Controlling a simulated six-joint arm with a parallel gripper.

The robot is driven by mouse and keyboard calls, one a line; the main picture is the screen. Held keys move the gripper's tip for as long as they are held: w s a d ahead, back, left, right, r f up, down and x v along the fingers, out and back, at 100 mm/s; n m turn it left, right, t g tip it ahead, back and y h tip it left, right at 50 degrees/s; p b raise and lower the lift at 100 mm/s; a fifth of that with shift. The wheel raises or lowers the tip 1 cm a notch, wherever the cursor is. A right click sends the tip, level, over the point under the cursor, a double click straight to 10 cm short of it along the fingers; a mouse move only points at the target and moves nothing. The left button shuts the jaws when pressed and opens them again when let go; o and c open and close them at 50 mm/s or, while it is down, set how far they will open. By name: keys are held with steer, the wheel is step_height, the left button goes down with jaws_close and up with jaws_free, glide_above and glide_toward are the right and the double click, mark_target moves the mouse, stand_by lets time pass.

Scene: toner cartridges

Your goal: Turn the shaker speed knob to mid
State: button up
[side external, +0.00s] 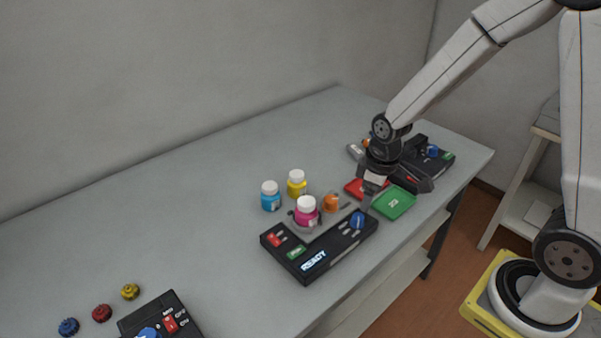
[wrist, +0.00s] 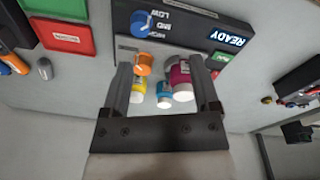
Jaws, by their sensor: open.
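The shaker (side external: 330,254) is a black unit with a lit READY display. Its blue speed knob (side external: 357,220) is at the right end. In the wrist view the blue knob (wrist: 141,22) sits beside the printed LOW, MID and HIGH labels. I cannot tell for certain which label its mark points to. My gripper (side external: 364,198) is above the table just behind the knob, apart from it. In the wrist view its two fingers (wrist: 160,66) are spread with a gap between them, and the knob is beyond the fingertips.
Blue (side external: 270,196) and yellow (side external: 297,184) bottles stand behind. Green (side external: 393,204) and red (side external: 354,187) trays lie to the right.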

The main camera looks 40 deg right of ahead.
mark_target(359, 216)
steer(key=w+d+f+n, duration=0.2)
steer(key=w+f+n+g, duration=0.1)
steer(key=w+f, duration=0.1)
steer(key=shift+d+n, duration=0.3)
steer(key=shift+d, duration=0.1)
steer(key=shift+f, duration=0.1)
steer(key=shift+f, duration=3.85)
jaws_close()
